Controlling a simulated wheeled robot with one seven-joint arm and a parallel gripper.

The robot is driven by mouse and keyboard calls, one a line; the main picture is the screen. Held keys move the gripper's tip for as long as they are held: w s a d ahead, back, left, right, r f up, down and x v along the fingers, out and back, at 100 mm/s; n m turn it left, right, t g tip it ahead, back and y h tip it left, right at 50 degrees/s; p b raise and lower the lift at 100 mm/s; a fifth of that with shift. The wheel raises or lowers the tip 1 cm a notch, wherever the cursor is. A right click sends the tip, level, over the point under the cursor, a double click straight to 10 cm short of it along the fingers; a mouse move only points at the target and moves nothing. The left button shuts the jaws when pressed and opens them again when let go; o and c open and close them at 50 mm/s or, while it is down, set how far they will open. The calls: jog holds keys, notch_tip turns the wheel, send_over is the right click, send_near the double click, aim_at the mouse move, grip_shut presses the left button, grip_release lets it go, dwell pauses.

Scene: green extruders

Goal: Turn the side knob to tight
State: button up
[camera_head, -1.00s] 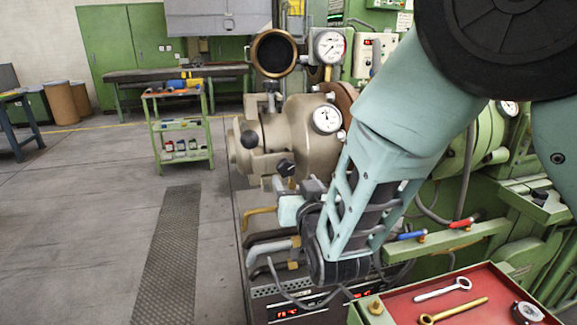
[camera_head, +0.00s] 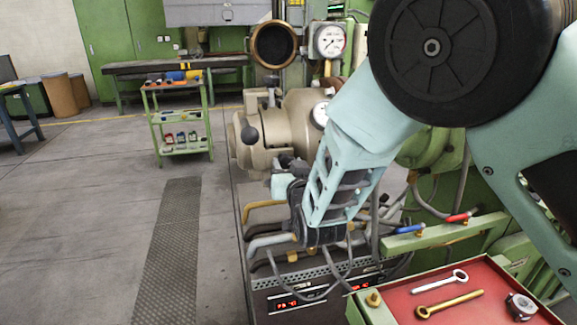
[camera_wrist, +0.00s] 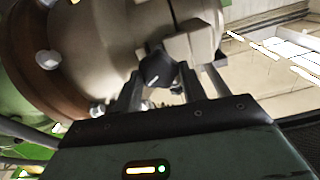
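The side knob (camera_wrist: 157,71) is black with a white pointer line, on the side of the beige extruder housing (camera_wrist: 105,50). In the wrist view it lies between and just beyond the tips of my gripper (camera_wrist: 161,86). The two fingers are apart, one on each side of it; I cannot tell whether either touches. In the head view my gripper (camera_head: 284,172) is close against the lower front of the beige housing (camera_head: 299,123). There the knob is hard to tell from the dark gripper parts.
Bent pipes (camera_head: 268,242) and hoses run below my wrist. A red-topped tray (camera_head: 455,292) with wrenches is at lower right. A green cart (camera_head: 183,125) stands behind; the floor at left is clear.

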jog(key=shift+f+m+b, duration=0.15)
jog(key=shift+m+b, duration=0.15)
jog(key=shift+b, duration=0.3)
jog(key=m+b, duration=0.1)
jog(key=b, duration=0.2)
jog(key=shift+d+f+m, duration=0.1)
jog(key=shift+f+m, duration=0.1)
jog(key=shift+m, duration=0.2)
jog(key=m+b, duration=1)
jog(key=b, duration=0.4)
jog(key=m+b, duration=1.1)
jog(key=b, duration=0.4)
jog(key=shift+d+f+m, duration=0.1)
jog(key=shift+f+m, duration=0.1)
jog(key=shift+m, duration=0.1)
jog(key=shift+b, duration=0.35)
jog(key=o, duration=1)
jog(key=shift+r, duration=0.1)
